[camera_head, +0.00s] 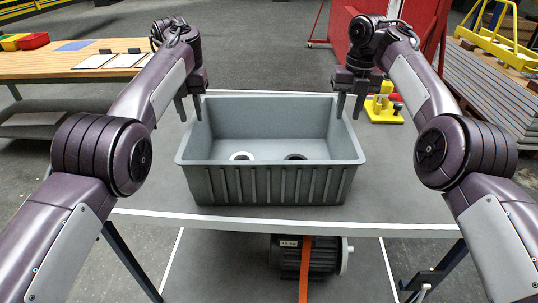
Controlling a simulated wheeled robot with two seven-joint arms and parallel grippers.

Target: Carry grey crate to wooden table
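The grey crate (268,183) stands upright on a grey-topped table (395,190) in front of me. It is open at the top, with ribs on its near wall. A white ring (242,156) and a dark round thing (295,157) show on its floor, partly cut off by the near rim. My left gripper (190,118) is open at the crate's far left rim, fingers pointing down. My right gripper (349,116) is open at the far right rim. I cannot tell whether either touches the crate. The wooden table (75,66) stands at the back left.
The wooden table holds coloured bins (24,41), a blue sheet (73,46) and clipboards (110,61); its front part is bare. A yellow part (382,108) lies right of the crate. A motor (303,257) with an orange strap sits below the tabletop. Open floor lies behind.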

